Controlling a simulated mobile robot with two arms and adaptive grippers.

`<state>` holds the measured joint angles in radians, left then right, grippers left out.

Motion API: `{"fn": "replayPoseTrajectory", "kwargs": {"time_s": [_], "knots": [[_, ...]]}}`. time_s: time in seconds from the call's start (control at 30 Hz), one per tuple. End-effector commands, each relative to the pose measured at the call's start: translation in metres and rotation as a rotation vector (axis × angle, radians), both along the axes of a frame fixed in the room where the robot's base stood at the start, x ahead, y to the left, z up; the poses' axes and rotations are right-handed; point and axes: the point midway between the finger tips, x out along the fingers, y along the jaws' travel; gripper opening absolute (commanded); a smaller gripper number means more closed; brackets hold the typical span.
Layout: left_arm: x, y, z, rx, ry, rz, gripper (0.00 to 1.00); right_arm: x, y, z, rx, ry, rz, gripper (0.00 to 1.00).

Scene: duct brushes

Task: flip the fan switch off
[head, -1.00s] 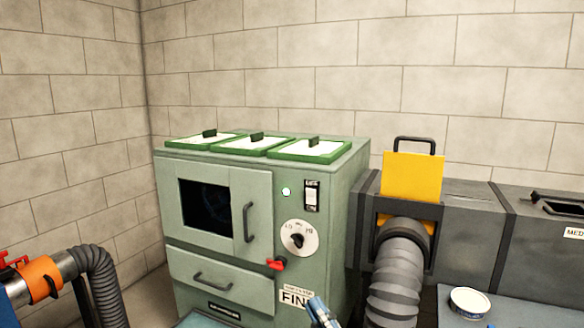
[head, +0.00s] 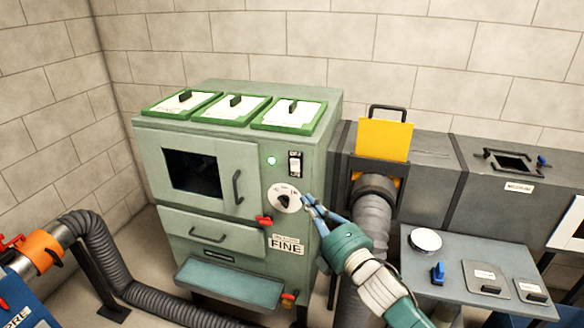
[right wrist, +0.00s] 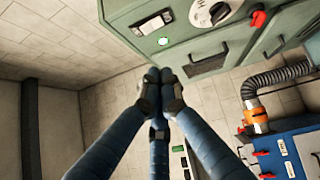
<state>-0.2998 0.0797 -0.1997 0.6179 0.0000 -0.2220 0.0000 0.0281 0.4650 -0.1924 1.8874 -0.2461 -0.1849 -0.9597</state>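The fan switch (head: 295,164) is a small black-and-white rocker on the upper right of the green cabinet's front (head: 253,152). Its label is too small to read. A lit green lamp (head: 271,160) sits just left of it. In the right wrist view the switch (right wrist: 151,24) shows upside down, with the lamp (right wrist: 163,41) near it. My right gripper (head: 307,203) is in front of the cabinet, below and right of the switch, beside the dial (head: 284,198). Its blue fingers come together at the tips, empty and apart from the switch. My left gripper is out of view.
A red knob (head: 264,220) is below the dial, and a door handle (head: 237,187) is to the left. A grey ribbed hose (head: 368,230) and yellow plate (head: 384,140) stand right of the cabinet. A grey table (head: 455,265) with small items is at right.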

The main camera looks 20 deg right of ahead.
Motion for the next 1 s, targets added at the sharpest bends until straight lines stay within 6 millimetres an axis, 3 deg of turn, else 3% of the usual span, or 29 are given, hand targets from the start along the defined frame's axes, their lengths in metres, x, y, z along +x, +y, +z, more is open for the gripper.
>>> {"fn": "replayPoseTrajectory", "kwargs": {"time_s": [0.33, 0.77, 1.0], "knots": [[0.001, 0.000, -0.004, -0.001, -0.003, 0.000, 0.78, 0.012, 0.003, 0.001, 0.004, -0.002, 0.002, 0.00], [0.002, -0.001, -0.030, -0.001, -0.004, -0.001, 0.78, 0.097, 0.020, 0.007, 0.006, -0.004, 0.002, 0.00], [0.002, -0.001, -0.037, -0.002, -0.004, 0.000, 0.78, 0.124, 0.003, 0.012, 0.001, -0.002, 0.002, 0.00]]}}
